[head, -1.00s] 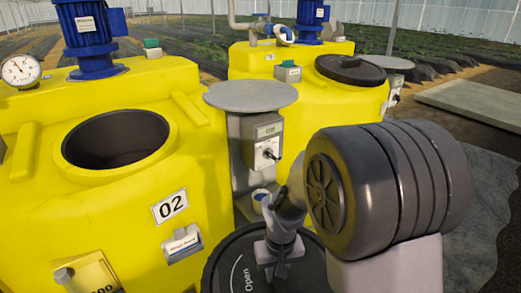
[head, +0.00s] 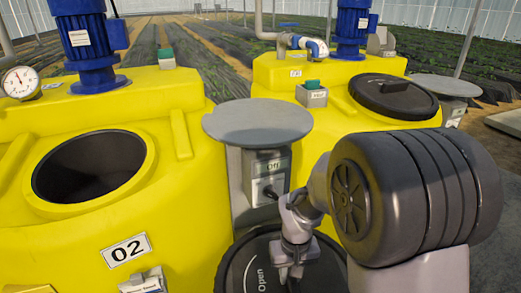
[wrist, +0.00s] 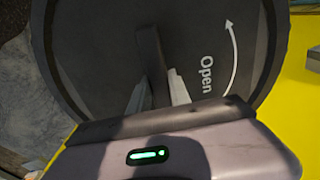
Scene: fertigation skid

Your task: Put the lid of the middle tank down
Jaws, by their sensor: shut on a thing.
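The yellow tank marked 02 (head: 190,215) has an uncovered round opening (head: 88,165) with a dark inside. My gripper (head: 291,270) is shut on the raised handle bar of a round dark lid (head: 240,272), low at the front, right of the 02 label. The lid's lower part is cut off by the picture's edge, and my arm hides its right part. In the wrist view, my gripper's fingers (wrist: 158,92) straddle the handle (wrist: 150,55). The lid (wrist: 95,40) there carries a white "Open" and a curved arrow. I cannot tell what, if anything, is under the lid.
A round grey stand top (head: 257,122) with a switch box (head: 268,178) below it stands between the tanks; the top is bare. A second yellow tank (head: 275,75) behind right wears a dark lid (head: 394,97). Blue motors (head: 85,45) rise from the tanks.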

